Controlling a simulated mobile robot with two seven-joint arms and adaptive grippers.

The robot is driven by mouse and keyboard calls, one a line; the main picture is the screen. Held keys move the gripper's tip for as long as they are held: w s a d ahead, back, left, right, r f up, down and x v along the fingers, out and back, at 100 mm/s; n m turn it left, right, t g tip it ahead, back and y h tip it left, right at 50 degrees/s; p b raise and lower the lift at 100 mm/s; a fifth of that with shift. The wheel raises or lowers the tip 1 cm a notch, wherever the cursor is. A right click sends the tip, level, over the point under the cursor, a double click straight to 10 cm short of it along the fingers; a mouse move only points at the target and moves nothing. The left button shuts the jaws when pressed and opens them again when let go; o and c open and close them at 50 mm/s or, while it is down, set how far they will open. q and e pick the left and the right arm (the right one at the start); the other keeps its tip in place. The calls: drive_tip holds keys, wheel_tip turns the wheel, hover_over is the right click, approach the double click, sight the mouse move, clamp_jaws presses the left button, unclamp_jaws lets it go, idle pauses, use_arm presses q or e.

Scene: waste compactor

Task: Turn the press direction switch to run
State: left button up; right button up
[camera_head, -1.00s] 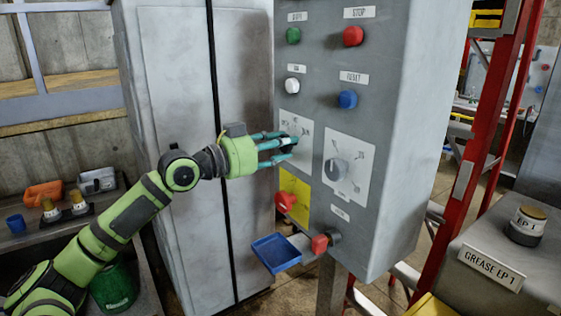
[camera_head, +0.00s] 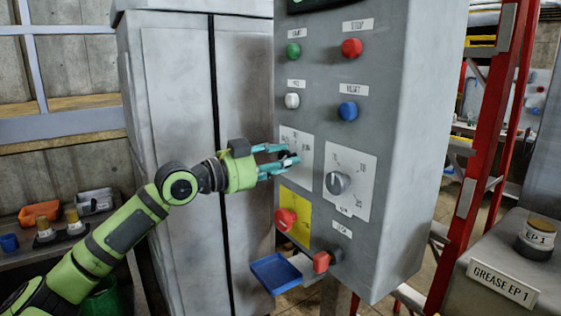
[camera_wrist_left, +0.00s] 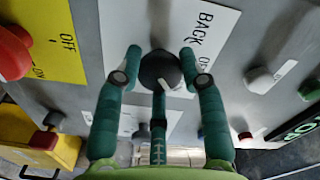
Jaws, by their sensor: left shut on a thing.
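The press direction switch is a small dark knob (camera_wrist_left: 160,70) with a pale pointer line, on a white plate (camera_wrist_left: 206,18) in the left wrist view. Words reading BACK and OFF show there; the fingers hide part of the plate. In the head view the plate (camera_head: 294,134) sits on the grey control cabinet, left of a larger grey dial. My left gripper (camera_head: 289,155) is shut on the knob, its teal fingers around it. It also shows in the left wrist view (camera_wrist_left: 160,84). I cannot tell which word the pointer faces. My right gripper is out of view.
A red knob on a yellow plate (camera_head: 298,224) is just below. The grey dial (camera_head: 338,183) is to the right; white (camera_head: 292,101) and blue (camera_head: 348,111) buttons are above. A blue tray (camera_head: 276,272) and a red-handled part (camera_head: 322,261) stick out below.

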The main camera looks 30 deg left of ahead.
use_arm(q)
drive_tip(key=shift+f, duration=0.3)
drive_tip(key=o, duration=1)
drive_tip(key=shift+o, duration=0.7)
drive_tip(key=shift+w+a+r, duration=0.1)
drive_tip(key=v, duration=1.2)
